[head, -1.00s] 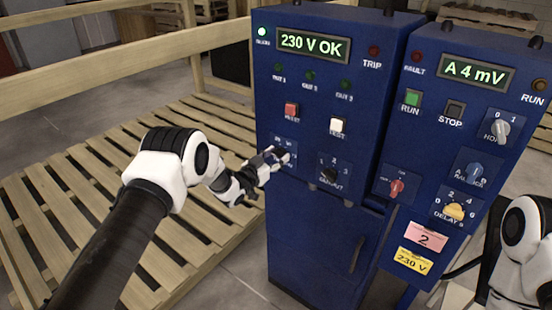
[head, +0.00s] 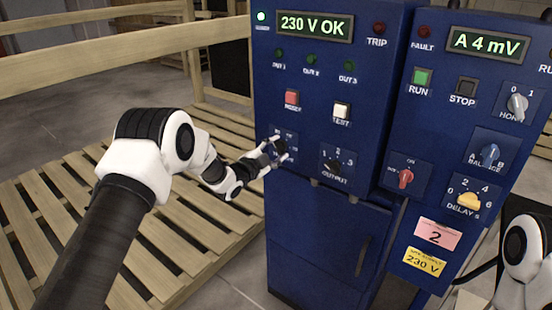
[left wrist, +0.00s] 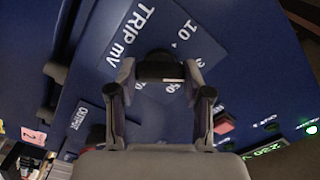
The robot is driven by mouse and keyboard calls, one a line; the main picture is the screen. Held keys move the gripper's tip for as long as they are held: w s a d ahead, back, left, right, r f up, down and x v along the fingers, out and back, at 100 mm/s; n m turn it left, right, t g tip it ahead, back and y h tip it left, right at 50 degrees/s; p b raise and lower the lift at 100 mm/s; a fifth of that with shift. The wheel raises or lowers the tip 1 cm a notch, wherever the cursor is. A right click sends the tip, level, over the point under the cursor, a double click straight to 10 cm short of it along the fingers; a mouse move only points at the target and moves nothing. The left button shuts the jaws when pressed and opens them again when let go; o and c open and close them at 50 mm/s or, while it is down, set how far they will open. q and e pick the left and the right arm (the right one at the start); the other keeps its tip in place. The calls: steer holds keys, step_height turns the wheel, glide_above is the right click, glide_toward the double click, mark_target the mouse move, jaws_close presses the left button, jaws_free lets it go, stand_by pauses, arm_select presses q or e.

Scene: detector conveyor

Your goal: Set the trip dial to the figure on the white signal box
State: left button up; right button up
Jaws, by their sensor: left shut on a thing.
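The trip dial (head: 279,149) is a dark knob low on the left of the blue detector cabinet. My left gripper (head: 279,150) reaches it from the left and is shut on it. In the left wrist view, the dark knob (left wrist: 160,68) with a white line sits between the two fingers of the left gripper (left wrist: 161,92). I cannot tell which figure the knob points to. I cannot make out a white signal box. My right gripper is out of view.
The cabinet (head: 315,225) shows 230 V OK, with red and white buttons and an output dial (head: 336,164) close to the right of my gripper. A second blue panel (head: 440,130) reads A 4 mV. A pink 2 tag (head: 438,233) hangs below. Wooden pallets (head: 130,225) lie left.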

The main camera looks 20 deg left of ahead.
arm_select(q)
steer(key=m+b, duration=0.3)
steer(key=b, duration=0.1)
steer(key=m+b, duration=0.3)
steer(key=m, duration=0.1)
steer(key=f+m+b, duration=0.1)
steer(key=m+b, duration=0.2)
steer(key=b, duration=0.1)
steer(key=shift+m+b, duration=0.35)
steer(key=shift+m, duration=0.05)
steer(key=shift+r+m+b, duration=0.25)
steer(key=shift+m+b, duration=0.95)
steer(key=shift+b, duration=0.05)
steer(key=o, duration=1.2)
steer(key=shift+r, duration=0.1)
steer(key=shift+c, duration=0.2)
steer(key=shift+s, duration=0.1)
steer(key=v, duration=1.1)
steer(key=shift+s, duration=0.4)
steer(key=shift+a, duration=0.15)
